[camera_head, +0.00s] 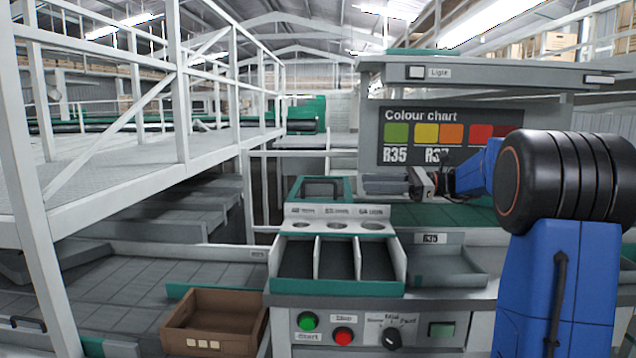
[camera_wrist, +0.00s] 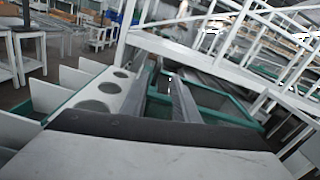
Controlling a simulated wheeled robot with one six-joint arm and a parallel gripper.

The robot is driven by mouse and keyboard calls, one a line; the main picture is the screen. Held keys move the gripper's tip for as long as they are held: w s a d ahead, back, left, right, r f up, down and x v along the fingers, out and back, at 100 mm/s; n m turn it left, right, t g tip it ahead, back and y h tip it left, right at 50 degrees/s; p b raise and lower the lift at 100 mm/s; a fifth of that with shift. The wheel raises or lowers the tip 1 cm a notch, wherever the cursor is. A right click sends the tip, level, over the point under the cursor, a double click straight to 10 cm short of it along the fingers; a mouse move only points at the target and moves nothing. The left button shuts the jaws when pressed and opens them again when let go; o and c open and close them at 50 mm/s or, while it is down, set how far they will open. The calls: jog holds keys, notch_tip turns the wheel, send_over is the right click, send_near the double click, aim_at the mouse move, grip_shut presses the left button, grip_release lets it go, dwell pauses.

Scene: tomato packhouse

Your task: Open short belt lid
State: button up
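A teal-edged panel with a dark handle (camera_head: 320,188), which looks like the short belt lid, stands behind the sorting unit with round holes. It appears closed, though its edges are partly hidden by that unit. My gripper (camera_head: 385,184) is right of the handle, raised and pointing left, apart from it. Nothing is visibly held; I cannot tell how far its fingers are spread. In the wrist view a grey finger-like bar (camera_wrist: 186,100) crosses a teal frame (camera_wrist: 215,105), and a dark and pale block fills the bottom.
The three-bay sorting unit (camera_head: 335,286) stands in front, above a panel with buttons and a knob (camera_head: 391,338). A brown crate (camera_head: 213,345) is at front left. A grey tray (camera_head: 445,282) sits right. White railings (camera_head: 180,90) rise at left; the colour chart (camera_head: 435,140) stands behind my gripper.

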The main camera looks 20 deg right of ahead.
aim_at(319, 181)
jog(key=x, duration=1.5)
jog(key=shift+a+f, duration=0.1)
jog(key=shift+c, duration=0.3)
grip_shut()
